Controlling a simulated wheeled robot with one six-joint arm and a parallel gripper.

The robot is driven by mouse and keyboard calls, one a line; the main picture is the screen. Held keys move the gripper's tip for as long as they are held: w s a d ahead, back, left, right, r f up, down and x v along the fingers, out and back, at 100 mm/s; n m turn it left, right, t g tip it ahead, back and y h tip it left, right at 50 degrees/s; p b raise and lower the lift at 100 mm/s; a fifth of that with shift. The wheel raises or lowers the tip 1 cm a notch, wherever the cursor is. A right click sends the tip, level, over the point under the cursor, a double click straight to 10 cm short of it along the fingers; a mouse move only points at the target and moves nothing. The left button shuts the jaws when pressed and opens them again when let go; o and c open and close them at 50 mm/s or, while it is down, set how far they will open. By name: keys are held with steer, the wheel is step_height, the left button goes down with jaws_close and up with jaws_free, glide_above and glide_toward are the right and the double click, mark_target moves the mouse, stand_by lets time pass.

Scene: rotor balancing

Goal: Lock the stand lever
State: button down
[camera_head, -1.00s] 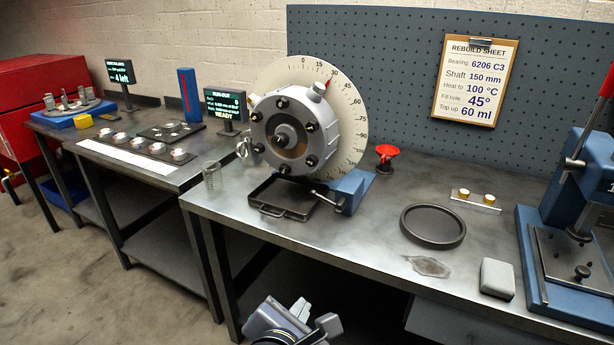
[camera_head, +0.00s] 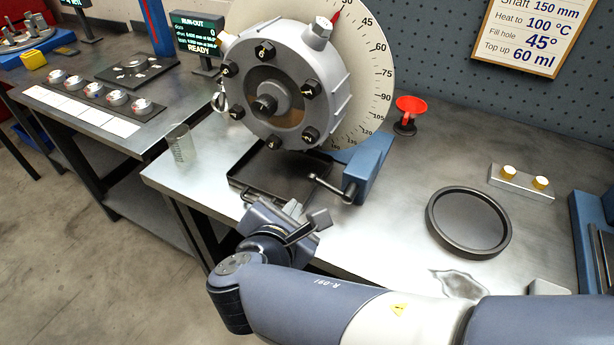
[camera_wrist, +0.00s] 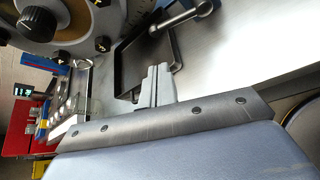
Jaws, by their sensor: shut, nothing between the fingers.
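The stand lever (camera_head: 331,189) is a short dark metal bar with a rounded end, at the front of the blue stand (camera_head: 370,168). It also shows at the top of the wrist view (camera_wrist: 182,19). The stand carries the round grey rotor housing (camera_head: 318,88) in front of a white degree dial (camera_head: 375,75). My gripper (camera_head: 294,207) is at the bench's front edge, below and left of the lever and apart from it. Its grey fingers (camera_wrist: 158,84) are shut together and empty in the wrist view, pointing towards the black tray and the lever.
A black drip tray (camera_head: 240,182) lies under the housing, just beyond my gripper. A glass beaker (camera_head: 181,144) stands left of it. A red funnel (camera_head: 410,105), a round black dish (camera_head: 432,222) and a block with two brass knobs (camera_head: 505,182) are to the right.

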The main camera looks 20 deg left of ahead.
mark_target(311, 175)
steer(key=shift+w, duration=0.1)
steer(key=b+x, duration=0.1)
steer(key=x, duration=0.9)
steer(key=shift+d+r+m+y+b, duration=0.15)
steer(key=shift+r+m+y+b, duration=0.3)
steer(key=shift+b, duration=1.1)
steer(key=b, duration=0.2)
steer(key=m+y+b, duration=0.1)
steer(key=b, duration=0.1)
steer(key=shift+d+r+t+b, duration=0.25)
steer(key=shift+r+t+b, duration=0.05)
steer(key=shift+r+t, duration=0.1)
steer(key=d+r+m+y+b, duration=0.1)
steer(key=b, duration=0.3)
steer(key=shift+r+m+t+b, duration=0.15)
steer(key=shift+m+t+b, duration=0.15)
steer(key=shift+m+b, duration=0.05)
steer(key=d+r+m+t+y+b, duration=0.2)
steer(key=d+r+m+b, duration=0.2)
steer(key=b, duration=1)
steer(key=shift+s+d+r+m, duration=0.15)
steer(key=shift+s+d+m, duration=0.3)
steer(key=shift+d, duration=0.35)
steer(key=shift+d+y, duration=0.1)
steer(key=shift+y, duration=0.15)
